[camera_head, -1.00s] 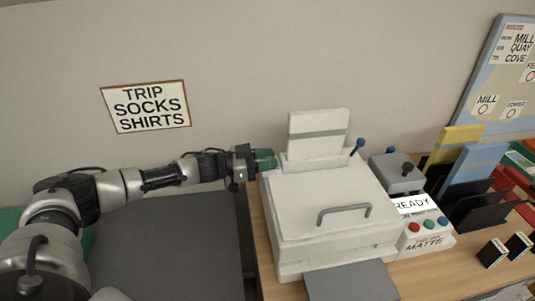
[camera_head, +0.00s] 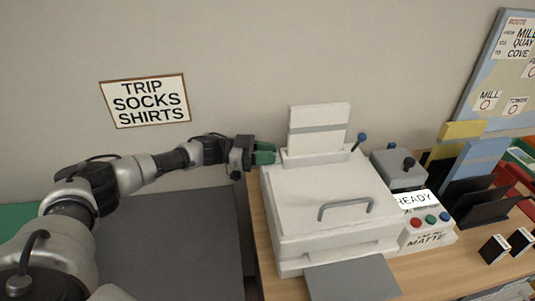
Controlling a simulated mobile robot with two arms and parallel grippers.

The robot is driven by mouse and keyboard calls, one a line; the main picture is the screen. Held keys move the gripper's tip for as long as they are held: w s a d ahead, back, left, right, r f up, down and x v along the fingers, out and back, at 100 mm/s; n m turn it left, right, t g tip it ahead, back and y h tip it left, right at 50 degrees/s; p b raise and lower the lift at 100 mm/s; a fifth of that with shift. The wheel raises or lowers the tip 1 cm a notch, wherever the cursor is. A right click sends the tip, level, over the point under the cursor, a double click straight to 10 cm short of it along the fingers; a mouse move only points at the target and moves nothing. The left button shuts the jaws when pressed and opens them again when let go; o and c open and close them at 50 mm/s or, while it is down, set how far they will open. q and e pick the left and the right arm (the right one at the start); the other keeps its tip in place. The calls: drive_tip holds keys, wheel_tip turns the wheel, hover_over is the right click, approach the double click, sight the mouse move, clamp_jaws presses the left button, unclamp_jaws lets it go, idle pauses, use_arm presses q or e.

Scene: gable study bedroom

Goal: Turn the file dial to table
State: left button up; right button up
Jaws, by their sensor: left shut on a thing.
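My left gripper (camera_head: 264,153) reaches in from the left to the upper left back corner of the white printer (camera_head: 325,195). Its green tips are closed; what they hold is too small or hidden to make out. A grey box with a black knob (camera_head: 408,163) stands right of the printer, apart from my gripper. I cannot tell whether this knob is the file dial, and no "table" marking is readable. A panel (camera_head: 425,235) below the box shows "READY", red, green and blue buttons and "MATTE". My right gripper is not in view.
A blue-knobbed lever (camera_head: 362,138) rises behind the printer. A grey output tray (camera_head: 350,280) sticks out in front. Black holders with yellow and blue folders (camera_head: 470,170) stand to the right. A dark grey surface (camera_head: 170,240) lies under my left arm.

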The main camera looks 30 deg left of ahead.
use_arm(q)
drive_tip(key=o, duration=0.9)
drive_tip(key=b+v, duration=0.1)
drive_tip(key=v, duration=1)
drive_tip(key=shift+w+b, duration=0.1)
drive_tip(key=shift+b, duration=0.25)
drive_tip(key=shift+d, duration=0.1)
drive_tip(key=shift+f, duration=0.1)
